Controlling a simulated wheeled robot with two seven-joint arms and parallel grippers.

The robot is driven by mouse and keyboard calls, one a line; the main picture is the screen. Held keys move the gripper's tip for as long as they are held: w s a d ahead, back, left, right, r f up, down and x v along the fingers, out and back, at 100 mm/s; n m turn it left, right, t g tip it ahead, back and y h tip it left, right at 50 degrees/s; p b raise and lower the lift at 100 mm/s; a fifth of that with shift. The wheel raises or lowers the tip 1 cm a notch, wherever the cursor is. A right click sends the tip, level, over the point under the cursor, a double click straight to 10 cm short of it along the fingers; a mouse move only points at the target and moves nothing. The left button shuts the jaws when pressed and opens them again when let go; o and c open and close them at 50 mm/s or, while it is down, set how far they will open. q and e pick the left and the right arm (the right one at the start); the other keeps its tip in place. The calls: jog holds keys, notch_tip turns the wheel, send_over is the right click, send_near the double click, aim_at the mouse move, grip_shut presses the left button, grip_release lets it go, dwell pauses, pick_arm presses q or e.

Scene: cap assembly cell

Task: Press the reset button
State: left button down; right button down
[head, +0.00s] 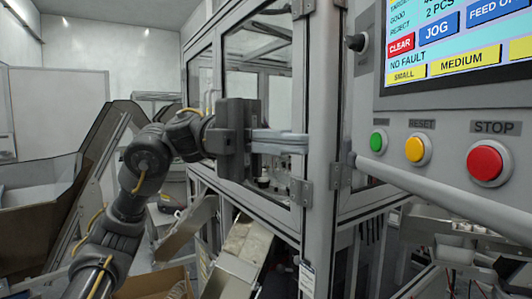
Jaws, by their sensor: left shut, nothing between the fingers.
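The reset button (415,149) is yellow-orange and round, under a RESET label on the grey control panel (450,122). It sits between a green button (377,142) on its left and a larger red STOP button (486,163) on its right. My left gripper (306,143) is shut and empty, its fingers pointing right, in front of the glazed machine frame. In the picture it is left of the green button and apart from the buttons. My right gripper is not in view.
A touch screen (455,40) above the buttons reads NO FAULT. A black knob (357,43) sticks out at the panel's left side. A grey rail (440,192) runs below the buttons. Metal chutes (240,255) and a cardboard box (155,283) stand below my left arm.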

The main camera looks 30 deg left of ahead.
pick_arm(q)
jog(key=a, duration=0.3)
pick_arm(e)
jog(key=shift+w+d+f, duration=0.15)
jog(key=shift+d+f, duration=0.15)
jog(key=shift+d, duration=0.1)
pick_arm(q)
jog(key=shift+d, duration=0.15)
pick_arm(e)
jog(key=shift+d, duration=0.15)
